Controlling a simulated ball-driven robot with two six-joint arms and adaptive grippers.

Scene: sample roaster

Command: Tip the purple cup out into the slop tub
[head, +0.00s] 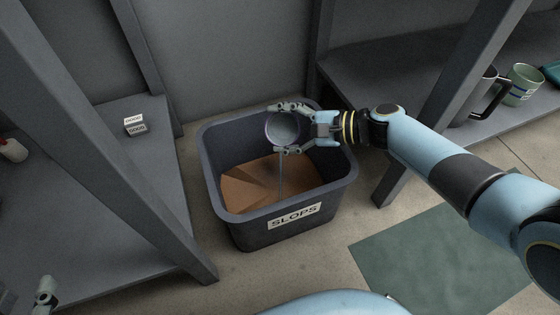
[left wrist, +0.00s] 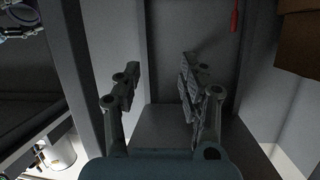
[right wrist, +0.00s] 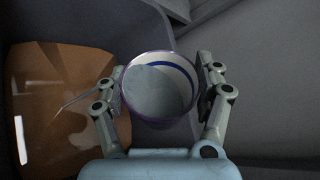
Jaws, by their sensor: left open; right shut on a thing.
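The purple cup (head: 283,128) is held by my right gripper (head: 288,127) above the slop tub (head: 235,222). The cup is tilted. In the right wrist view the cup (right wrist: 150,112) shows a purple rim, a pale inside with a blue band, and grey liquid in it. A thin stream runs from the cup down into the tub. Brown contents (head: 262,183) cover the tub's bottom. The right gripper's fingers close on both sides of the cup. My left gripper (head: 45,290) is at the lower left, open and empty in the left wrist view (left wrist: 158,85).
A shelf at the right holds a dark-handled mug (head: 487,95) and a pale green cup (head: 523,84). A small white-labelled block (head: 135,125) is on the left shelf. Grey posts stand on both sides of the tub. A green mat (head: 440,255) lies on the floor.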

